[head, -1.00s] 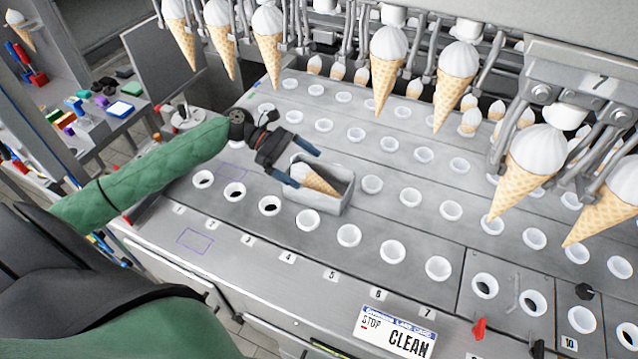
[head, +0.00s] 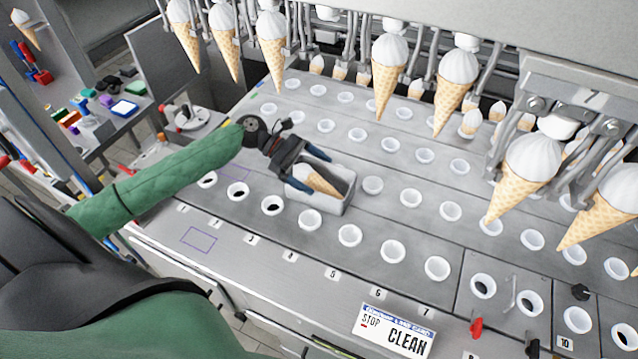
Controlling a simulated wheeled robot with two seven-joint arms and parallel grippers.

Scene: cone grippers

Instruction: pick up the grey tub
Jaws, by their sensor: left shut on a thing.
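The grey tub (head: 334,205) is an open rectangular box with a cone (head: 321,180) lying in it. It sits at or just over the metal deck among the white cup holders; I cannot tell if it touches the deck. My left gripper (head: 312,170) comes in from the left and is shut on the tub's left end, with one blue-tipped finger on the near side and one on the far side. My right gripper is not in view.
White ring holders (head: 349,236) fill the deck in rows around the tub. Ice cream cones (head: 390,70) hang in grippers above the back and right. A "STOP CLEAN" plate (head: 395,330) lies at the front edge. A side table with coloured items (head: 122,108) stands at the left.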

